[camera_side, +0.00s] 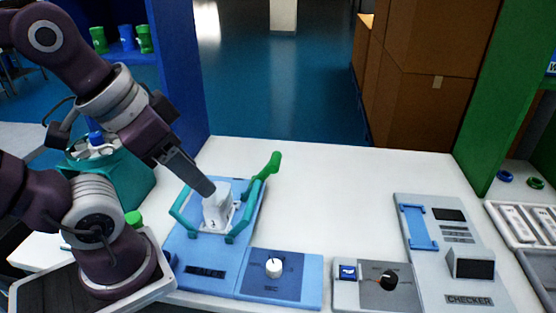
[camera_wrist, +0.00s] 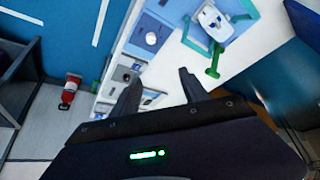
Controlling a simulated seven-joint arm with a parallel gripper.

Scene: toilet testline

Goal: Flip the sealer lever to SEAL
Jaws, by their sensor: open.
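The sealer (camera_side: 182,252) is a light blue plate with a teal frame on the white table. Its green lever (camera_side: 265,172) slants up and to the right at the plate's far right side. The lever also shows in the wrist view (camera_wrist: 213,64), near the top, beyond my fingers. A small white toilet (camera_side: 216,212) sits inside the frame; it also shows in the wrist view (camera_wrist: 210,20). My gripper (camera_side: 207,188) is open and empty. In the side view its tips overlap the toilet's top, left of the lever. In the wrist view its fingers (camera_wrist: 160,92) are apart from both.
A blue panel with a white knob (camera_side: 273,268) adjoins the sealer at the front. A grey panel with a black knob (camera_side: 388,281) and the checker (camera_side: 465,272) stand to the right. A teal bin (camera_side: 120,180) is at left. The table behind the panels is clear.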

